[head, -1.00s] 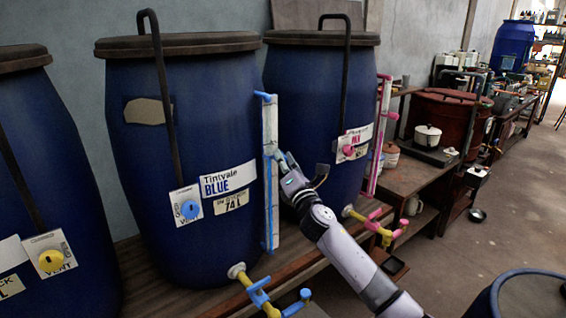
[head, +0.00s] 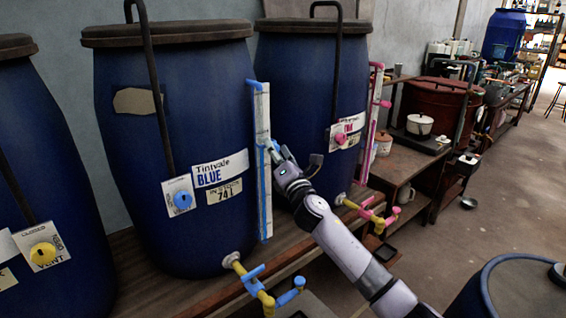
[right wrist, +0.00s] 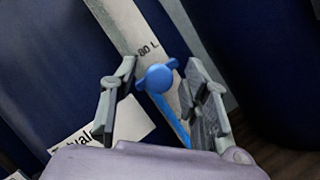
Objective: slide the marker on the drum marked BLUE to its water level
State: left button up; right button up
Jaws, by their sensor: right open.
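The blue drum marked BLUE (head: 205,110) stands in the middle left of the head view. A pale upright gauge (head: 262,105) runs up its right side, with a blue strip in its lower part. My right gripper (head: 277,152) is at the gauge, about mid-height. In the right wrist view, a blue winged marker (right wrist: 158,78) sits on the gauge between my two open fingers, just below the "80 L" print. The fingers stand on either side of it with gaps. A blue strip (right wrist: 176,122) shows below the marker. The exact water level is hard to tell.
A second drum (head: 300,80) with a pink-marked gauge (head: 374,110) stands close on the right. A yellow-handled drum (head: 40,150) is at the left. A blue and yellow tap (head: 262,285) juts out low in front. Open floor lies at the right.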

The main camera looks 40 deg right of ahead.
jog(key=v, duration=1.1)
jog(key=shift+s, duration=0.25)
